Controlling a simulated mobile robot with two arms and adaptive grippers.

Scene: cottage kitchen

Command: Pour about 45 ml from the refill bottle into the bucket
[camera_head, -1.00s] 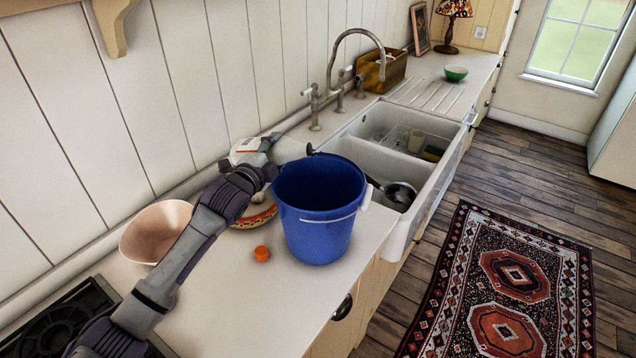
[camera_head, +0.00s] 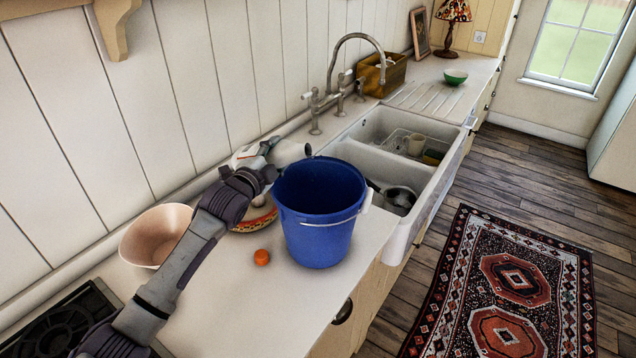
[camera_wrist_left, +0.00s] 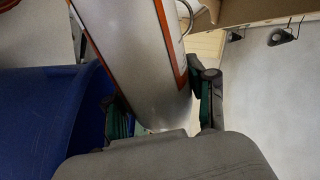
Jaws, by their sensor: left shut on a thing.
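The refill bottle (camera_wrist_left: 138,50) is pale with orange stripes. My left gripper (camera_head: 261,163) is shut on it, and the wrist view shows the bottle slanting between the finger pads. In the head view the bottle is tilted, just behind and left of the bucket's rim, partly hidden by my gripper. The blue bucket (camera_head: 318,232) stands upright on the counter; it also shows at the left of the wrist view (camera_wrist_left: 45,115). The bottle's mouth, any flow and the bucket's bottom cannot be made out. My right gripper is not in view.
A small orange cap-like thing (camera_head: 262,257) lies left of the bucket. A pinkish bowl (camera_head: 143,240) and a patterned plate (camera_head: 243,226) stand on the counter (camera_head: 255,315). The sink (camera_head: 372,160) lies right of the bucket. The counter front is clear.

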